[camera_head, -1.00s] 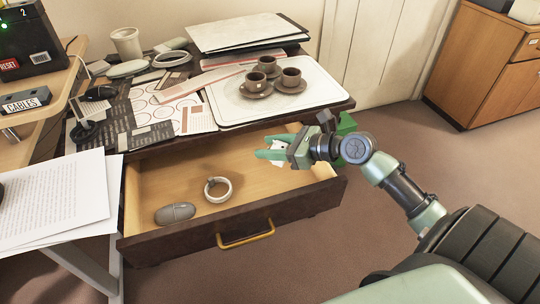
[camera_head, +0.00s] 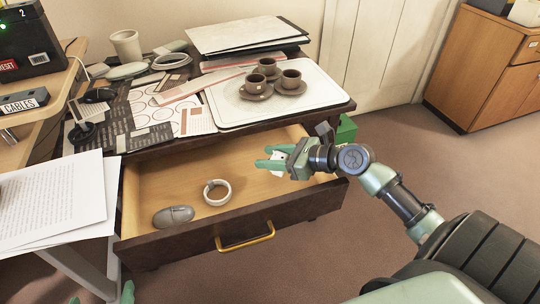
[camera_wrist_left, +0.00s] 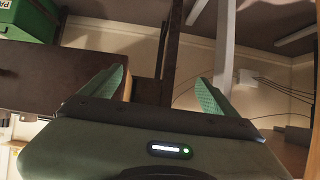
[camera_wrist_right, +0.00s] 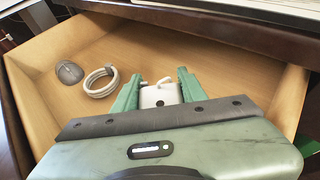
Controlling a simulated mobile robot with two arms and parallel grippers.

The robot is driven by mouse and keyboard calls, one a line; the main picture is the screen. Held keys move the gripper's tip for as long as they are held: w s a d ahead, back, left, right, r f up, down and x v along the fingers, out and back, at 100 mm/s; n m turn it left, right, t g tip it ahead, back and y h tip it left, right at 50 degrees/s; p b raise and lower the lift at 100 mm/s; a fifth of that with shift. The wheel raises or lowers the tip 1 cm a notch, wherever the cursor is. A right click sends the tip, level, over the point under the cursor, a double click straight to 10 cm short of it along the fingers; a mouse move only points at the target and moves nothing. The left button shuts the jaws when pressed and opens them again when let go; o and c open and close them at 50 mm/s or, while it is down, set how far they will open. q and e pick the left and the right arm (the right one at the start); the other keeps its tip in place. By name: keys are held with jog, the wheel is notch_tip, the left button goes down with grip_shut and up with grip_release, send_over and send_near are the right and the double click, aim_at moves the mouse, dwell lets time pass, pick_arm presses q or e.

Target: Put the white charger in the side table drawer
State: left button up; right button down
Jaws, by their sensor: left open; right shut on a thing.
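The side table drawer (camera_head: 230,170) is pulled open, with a yellow handle on its front. My right gripper (camera_head: 272,160) is shut on the white charger (camera_wrist_right: 160,96), over the right part of the open drawer. The charger is a small white block between the fingers (camera_wrist_right: 158,88) in the right wrist view; in the head view only a bit of it shows (camera_head: 279,155). I cannot tell whether it touches the drawer floor. My left gripper (camera_wrist_left: 160,88) is open and empty, low beside the furniture; only its fingertips show at the bottom left in the head view (camera_head: 102,297).
In the drawer lie a grey mouse (camera_head: 174,216) and a coiled white cable (camera_head: 217,192), left of the charger. The tabletop holds a white tray (camera_head: 315,97) with brown cups, papers and folders. A desk with paper sheets (camera_head: 55,200) stands at left.

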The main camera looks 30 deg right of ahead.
aim_at(278, 156)
pick_arm(q)
jog(key=shift+s+a+f+g, duration=0.2)
jog(key=shift+s+f+g, duration=0.15)
jog(key=shift+s+f, duration=0.15)
jog(key=shift+s+a+f+g, duration=0.2)
jog(key=shift+s+f+g, duration=0.15)
jog(key=shift+s+f, duration=0.1)
pick_arm(e)
jog(key=shift+f, duration=0.45)
jog(key=c, duration=0.8)
grip_release()
